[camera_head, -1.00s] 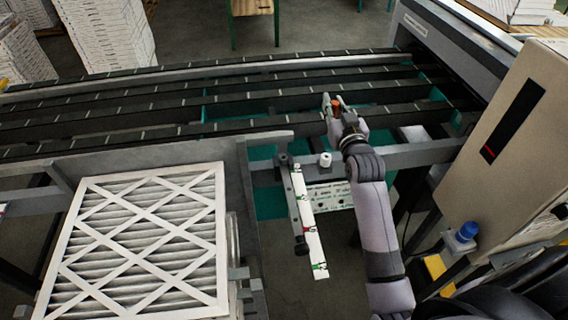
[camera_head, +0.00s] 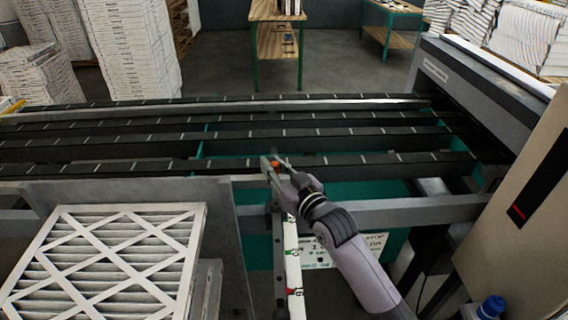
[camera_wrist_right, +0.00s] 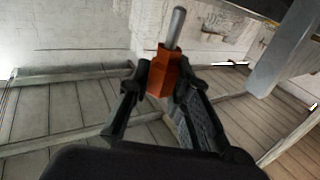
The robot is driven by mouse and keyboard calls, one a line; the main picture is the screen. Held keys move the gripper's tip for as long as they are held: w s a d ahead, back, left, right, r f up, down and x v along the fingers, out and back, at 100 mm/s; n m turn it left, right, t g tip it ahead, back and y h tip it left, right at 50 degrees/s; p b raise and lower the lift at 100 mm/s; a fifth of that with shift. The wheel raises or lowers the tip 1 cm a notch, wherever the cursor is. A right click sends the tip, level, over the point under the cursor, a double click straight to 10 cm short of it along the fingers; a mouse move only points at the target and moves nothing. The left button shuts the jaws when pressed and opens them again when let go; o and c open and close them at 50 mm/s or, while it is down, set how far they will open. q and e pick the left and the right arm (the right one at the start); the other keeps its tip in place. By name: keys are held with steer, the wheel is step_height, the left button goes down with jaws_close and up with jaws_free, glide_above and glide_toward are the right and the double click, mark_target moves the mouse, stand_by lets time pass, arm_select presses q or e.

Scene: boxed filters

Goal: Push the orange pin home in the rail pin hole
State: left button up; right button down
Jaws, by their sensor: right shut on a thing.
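The orange pin (camera_wrist_right: 165,72) is a block-shaped orange head with a grey metal shank. In the right wrist view it stands between the fingers of my right gripper (camera_wrist_right: 160,85), which is shut on its head; the shank sticks out past the fingertips. In the head view my right gripper (camera_head: 274,163) is at the near conveyor beam, with a bit of orange between its fingers. Below it is the upper end of a dark slotted rail (camera_head: 278,245) with a white labelled strip beside it. I cannot make out the pin hole. My left gripper is not in view.
Dark conveyor beams (camera_head: 130,168) run across behind my gripper. A framed filter (camera_head: 105,262) lies at the lower left. A tan cabinet (camera_head: 515,185) with a blue knob (camera_head: 491,307) stands at the right.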

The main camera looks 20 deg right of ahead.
steer(key=shift+d, duration=0.1)
steer(key=shift+f, duration=0.2)
step_height(320, 180, down, 4)
steer(key=shift+b, duration=1.2)
steer(key=shift+f+b, duration=0.45)
steer(key=shift+f, duration=0.3)
arm_select(q)
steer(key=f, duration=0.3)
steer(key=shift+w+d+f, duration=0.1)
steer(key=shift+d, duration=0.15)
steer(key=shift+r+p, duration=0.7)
steer(key=shift+p, duration=0.05)
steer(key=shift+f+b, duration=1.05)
steer(key=shift+b, duration=0.05)
arm_select(e)
steer(key=shift+f, duration=1.8)
steer(key=c, duration=1.4)
jaws_free()
steer(key=shift+r, duration=0.1)
